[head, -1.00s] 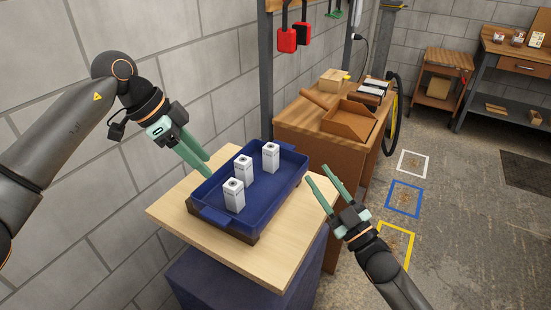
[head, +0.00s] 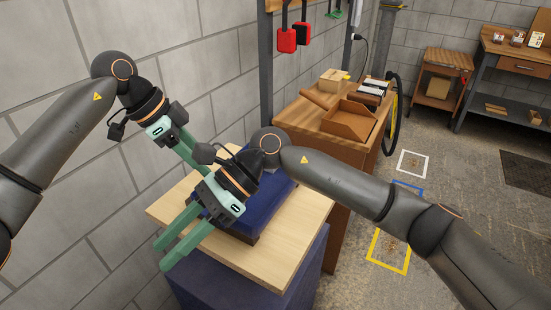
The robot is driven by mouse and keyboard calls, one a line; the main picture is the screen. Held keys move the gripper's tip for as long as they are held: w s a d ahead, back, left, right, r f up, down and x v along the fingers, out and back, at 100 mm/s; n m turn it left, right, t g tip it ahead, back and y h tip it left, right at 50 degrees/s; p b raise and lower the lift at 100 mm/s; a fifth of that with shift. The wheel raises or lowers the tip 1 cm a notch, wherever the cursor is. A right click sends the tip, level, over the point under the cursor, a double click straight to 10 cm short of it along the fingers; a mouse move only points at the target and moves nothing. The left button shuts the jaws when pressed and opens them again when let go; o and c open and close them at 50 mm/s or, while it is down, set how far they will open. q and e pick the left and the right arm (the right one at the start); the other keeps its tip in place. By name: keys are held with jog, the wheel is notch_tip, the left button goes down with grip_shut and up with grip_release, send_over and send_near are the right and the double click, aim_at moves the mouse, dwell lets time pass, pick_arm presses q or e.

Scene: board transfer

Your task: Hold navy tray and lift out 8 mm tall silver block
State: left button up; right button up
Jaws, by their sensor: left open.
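The navy tray (head: 272,198) sits on a pale wooden table top. Much of it is hidden behind my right arm and gripper. The light silver blocks that stand in it are hidden from clear view now, so I cannot compare their heights. My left gripper (head: 204,163) is open at the tray's far left side, its tips partly covered by my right gripper. My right gripper (head: 164,255) has its fingers apart and empty, pointing down-left over the table's near left part, beside the tray.
The pale table top (head: 278,262) is bare in front of the tray. A brown workbench (head: 300,122) with an open wooden box (head: 347,121) stands behind. A block wall (head: 60,150) runs along the left. My two grippers are close together in the picture.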

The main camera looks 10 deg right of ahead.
jog(key=w+d+f+n+t+h, duration=0.3)
jog(key=w+d+n+t+h, duration=0.15)
jog(key=d+h, duration=0.25)
jog(key=n+t+h, duration=0.2)
jog(key=t+h, duration=0.2)
jog(key=h, duration=0.4)
send_near(286, 187)
jog(key=x, duration=1)
jog(key=shift+f, duration=0.15)
jog(key=shift+c, duration=0.2)
grip_shut()
jog(key=shift+y, duration=0.3)
